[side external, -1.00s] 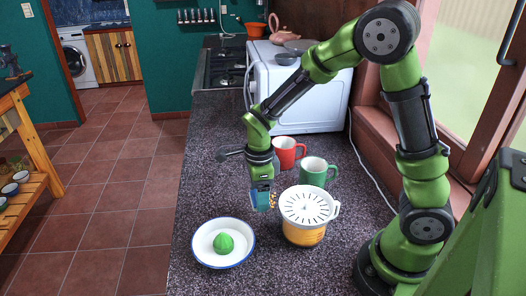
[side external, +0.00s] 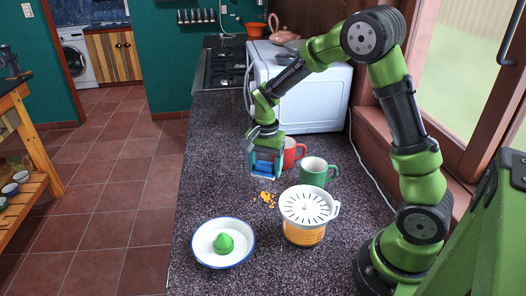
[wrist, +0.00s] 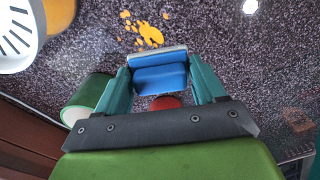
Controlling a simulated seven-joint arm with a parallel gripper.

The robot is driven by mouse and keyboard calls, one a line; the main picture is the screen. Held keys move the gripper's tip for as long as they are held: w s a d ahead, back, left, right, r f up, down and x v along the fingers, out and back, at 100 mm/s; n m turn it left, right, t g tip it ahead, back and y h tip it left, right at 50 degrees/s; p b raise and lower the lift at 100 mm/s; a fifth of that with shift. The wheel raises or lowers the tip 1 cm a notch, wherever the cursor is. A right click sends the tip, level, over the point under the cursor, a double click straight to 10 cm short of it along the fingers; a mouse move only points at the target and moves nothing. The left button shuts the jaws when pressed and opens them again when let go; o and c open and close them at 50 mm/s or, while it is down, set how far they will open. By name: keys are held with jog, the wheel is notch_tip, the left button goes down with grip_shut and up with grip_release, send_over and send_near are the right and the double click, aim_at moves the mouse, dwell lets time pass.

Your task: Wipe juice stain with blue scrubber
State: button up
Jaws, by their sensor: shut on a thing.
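My gripper (side external: 266,172) is shut on the blue scrubber (side external: 265,170), with a finger on each side of it. In the wrist view the scrubber (wrist: 160,76) sits between the two teal fingers of my gripper (wrist: 160,82). The orange juice stain (side external: 268,198) lies on the dark speckled counter, just in front of the scrubber in the side view. In the wrist view the stain (wrist: 148,32) shows as a larger blotch with small drops, just beyond the scrubber's edge. I cannot tell whether the scrubber touches the counter.
A juicer (side external: 304,226) with a white top stands right of the stain. A green mug (side external: 315,174) and a red mug (side external: 291,152) stand behind it. A white plate (side external: 205,255) with a green fruit (side external: 224,243) is at front left. Counter left of the stain is clear.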

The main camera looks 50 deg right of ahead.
aim_at(266, 186)
jog(key=n, duration=0.3)
jog(key=d+n, duration=0.1)
jog(key=shift+w+r, duration=0.25)
jog(key=shift+w, duration=0.15)
jog(key=n, duration=0.4)
jog(key=shift+w+d+r, duration=0.25)
jog(key=shift+w+d, duration=0.05)
jog(key=shift+d, duration=0.05)
jog(key=n, duration=0.4)
jog(key=shift+w+r, duration=0.2)
jog(key=n, duration=0.3)
jog(key=shift+s+f, duration=0.1)
jog(key=shift+f, duration=3.85)
jog(key=shift+s+a+f, duration=0.1)
jog(key=shift+s+a, duration=0.4)
jog(key=shift+a, duration=0.1)
jog(key=shift+c, duration=0.3)
jog(key=shift+s+a, duration=2.95)
jog(key=shift+w+d, duration=3.55)
jog(key=shift+d, duration=0.1)
jog(key=shift+s+a, duration=0.25)
jog(key=shift+s, duration=0.25)
jog(key=shift+s+a, duration=0.25)
jog(key=shift+s, duration=0.2)
jog(key=shift+s+a, duration=2.85)
jog(key=shift+w+d, duration=3.5)
notch_tip(266, 186, up, 8)
